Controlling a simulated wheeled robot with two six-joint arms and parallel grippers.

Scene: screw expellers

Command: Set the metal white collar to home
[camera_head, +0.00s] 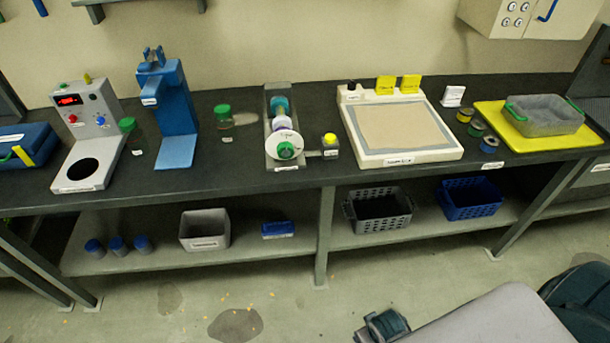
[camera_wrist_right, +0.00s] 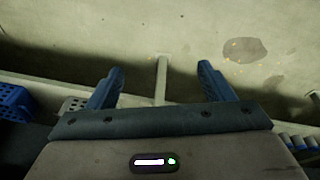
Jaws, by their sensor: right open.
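The screw expeller (camera_head: 273,157) stands in the middle of the bench in the head view. It has a grey base, a teal part at the back and a green knob (camera_head: 286,150) at the front. A white, disc-like collar (camera_head: 284,139) sits around its shaft behind the knob; its exact setting is too small to read. My right gripper (camera_wrist_right: 160,68) is open and empty in the right wrist view, with blue fingers spread over the floor. It is away from the expeller, in front of the bench. My left gripper is not in view.
A small yellow-topped container (camera_head: 330,146) stands right beside the expeller. A white framed tray (camera_head: 408,157) lies farther right, and a blue stand (camera_head: 176,110) is to the left. The shelf below holds a grey basket (camera_head: 378,212) and a blue basket (camera_head: 470,198). The floor in front is mostly clear.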

